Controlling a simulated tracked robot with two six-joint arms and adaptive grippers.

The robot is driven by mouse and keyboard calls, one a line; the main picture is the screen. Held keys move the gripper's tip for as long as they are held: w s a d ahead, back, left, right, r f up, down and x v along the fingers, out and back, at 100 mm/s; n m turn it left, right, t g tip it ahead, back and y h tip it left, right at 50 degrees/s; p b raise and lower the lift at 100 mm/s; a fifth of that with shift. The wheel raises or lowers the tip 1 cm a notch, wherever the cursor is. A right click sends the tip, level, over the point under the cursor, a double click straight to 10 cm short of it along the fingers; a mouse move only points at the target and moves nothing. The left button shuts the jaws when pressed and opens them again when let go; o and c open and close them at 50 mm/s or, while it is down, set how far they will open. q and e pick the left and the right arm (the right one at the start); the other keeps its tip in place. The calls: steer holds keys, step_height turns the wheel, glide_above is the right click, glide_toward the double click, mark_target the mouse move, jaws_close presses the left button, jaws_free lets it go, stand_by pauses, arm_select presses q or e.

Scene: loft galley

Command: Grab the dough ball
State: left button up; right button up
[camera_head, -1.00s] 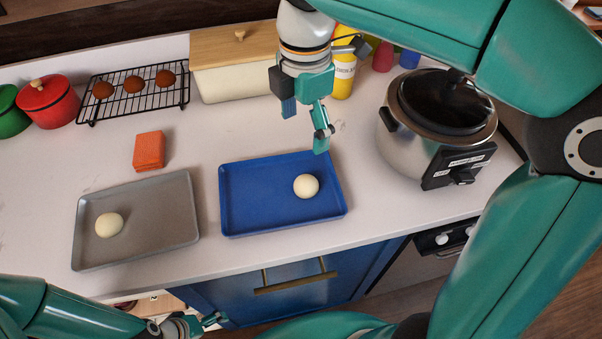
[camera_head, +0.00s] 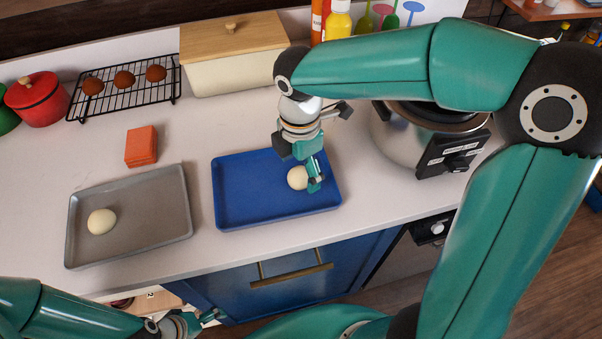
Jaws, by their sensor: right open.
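A pale dough ball (camera_head: 297,178) sits in the blue tray (camera_head: 240,205), right of its middle. My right gripper (camera_head: 308,183) is open and down at this ball, with one finger at its right side, partly in front of it. I cannot tell whether the finger touches it. A second pale dough ball (camera_head: 101,222) lies in the grey tray (camera_head: 150,210) at the left. My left gripper (camera_head: 212,317) is low at the bottom edge, in front of the counter and away from both trays; its jaws are too small to judge.
An orange block (camera_head: 141,146) lies behind the grey tray. A black rack (camera_head: 128,98) with brown eggs, a red pot (camera_head: 42,99) and a cream bread box (camera_head: 235,70) stand at the back. A rice cooker (camera_head: 405,138) stands right of the blue tray, partly behind my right arm.

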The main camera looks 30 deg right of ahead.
steer(key=shift+f, duration=0.6)
steer(key=c, duration=1.2)
steer(key=shift+c, duration=0.2)
steer(key=shift+r, duration=0.15)
